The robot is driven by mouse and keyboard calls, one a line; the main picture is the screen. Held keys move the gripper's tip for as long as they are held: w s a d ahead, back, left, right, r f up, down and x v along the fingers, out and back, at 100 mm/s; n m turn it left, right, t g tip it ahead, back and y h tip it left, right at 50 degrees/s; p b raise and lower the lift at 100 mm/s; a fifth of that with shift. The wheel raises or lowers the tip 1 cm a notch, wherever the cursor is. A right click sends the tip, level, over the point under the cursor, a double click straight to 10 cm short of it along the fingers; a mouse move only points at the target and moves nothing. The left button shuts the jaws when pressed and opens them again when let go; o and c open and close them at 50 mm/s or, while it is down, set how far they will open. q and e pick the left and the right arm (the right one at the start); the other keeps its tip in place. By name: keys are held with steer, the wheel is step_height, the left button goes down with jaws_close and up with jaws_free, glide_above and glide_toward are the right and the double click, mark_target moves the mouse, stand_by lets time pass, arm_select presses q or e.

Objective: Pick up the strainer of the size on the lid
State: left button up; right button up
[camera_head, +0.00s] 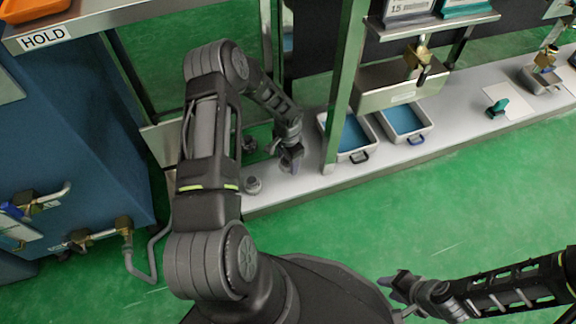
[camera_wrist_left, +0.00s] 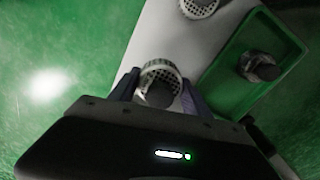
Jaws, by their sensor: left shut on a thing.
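My left gripper (camera_head: 289,167) is low over the white bench, its fingers shut on a grey perforated round strainer. This held strainer (camera_wrist_left: 161,76) shows between the two fingertips (camera_wrist_left: 160,92) in the left wrist view; in the head view the gripper hides it. A second strainer (camera_wrist_left: 198,8) stands on the white surface, at the top edge of the wrist view. A third strainer (camera_wrist_left: 258,66) is in a green tray (camera_wrist_left: 236,92). One loose strainer (camera_head: 252,185) shows near the bench's front edge. My right gripper (camera_head: 392,287) is over the floor, away from the bench. I cannot make out a lid or size marking.
A steel post (camera_head: 345,95) rises just right of my left gripper. Two blue-lined bins (camera_head: 361,155) stand beyond it. A blue cabinet (camera_head: 70,130) with pipes and valves is at the left. The green floor (camera_head: 420,205) in front is clear.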

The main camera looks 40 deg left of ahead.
arm_select(q)
step_height(320, 180, up, 2)
steer(key=shift+r, duration=0.2)
